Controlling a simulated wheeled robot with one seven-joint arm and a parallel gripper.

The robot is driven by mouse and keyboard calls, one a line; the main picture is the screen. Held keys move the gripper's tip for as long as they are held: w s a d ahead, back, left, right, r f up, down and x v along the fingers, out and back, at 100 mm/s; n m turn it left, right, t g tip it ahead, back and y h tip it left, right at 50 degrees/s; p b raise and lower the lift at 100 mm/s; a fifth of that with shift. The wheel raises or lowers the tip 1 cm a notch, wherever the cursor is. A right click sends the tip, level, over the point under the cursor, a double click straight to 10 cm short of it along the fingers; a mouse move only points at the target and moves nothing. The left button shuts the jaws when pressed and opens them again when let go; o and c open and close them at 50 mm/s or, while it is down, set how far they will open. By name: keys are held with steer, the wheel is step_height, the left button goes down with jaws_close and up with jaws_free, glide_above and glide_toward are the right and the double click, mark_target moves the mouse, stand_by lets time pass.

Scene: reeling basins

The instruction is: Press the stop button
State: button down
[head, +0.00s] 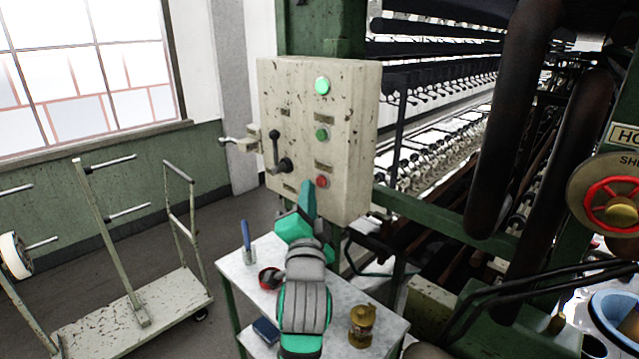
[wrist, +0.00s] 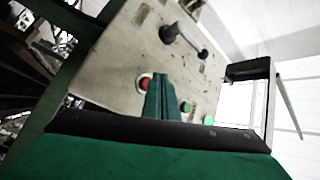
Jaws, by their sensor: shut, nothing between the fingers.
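The red button (head: 321,181), which I take for the stop button, is the lowest round control on the front of the cream control box (head: 349,150). Above it are a green button (head: 321,134) and a lit green lamp (head: 322,86). My gripper (head: 306,186) is shut and empty, its teal fingers just left of the red button in the head view. In the wrist view the fingers (wrist: 164,82) point at the box face, right beside the red button (wrist: 144,83) and partly covering its edge. I cannot tell whether they touch it.
A black lever (head: 277,154) stands on the box face left of the buttons. Below is a small table (head: 235,275) with a brass lantern (head: 361,325), a red bowl (head: 270,278) and a blue item in a glass. A cart (head: 130,315) stands left; reeling machinery fills the right.

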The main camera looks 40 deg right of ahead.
steer(key=shift+d, duration=0.2)
steer(key=shift+d, duration=0.3)
steer(key=shift+w+d, duration=0.2)
steer(key=shift+d, duration=0.15)
stand_by(0.7)
steer(key=shift+s+d, duration=0.15)
stand_by(0.4)
steer(key=shift+s+a, duration=0.1)
steer(key=shift+a, duration=0.9)
steer(key=shift+a, duration=2.5)
steer(key=shift+s, duration=0.25)
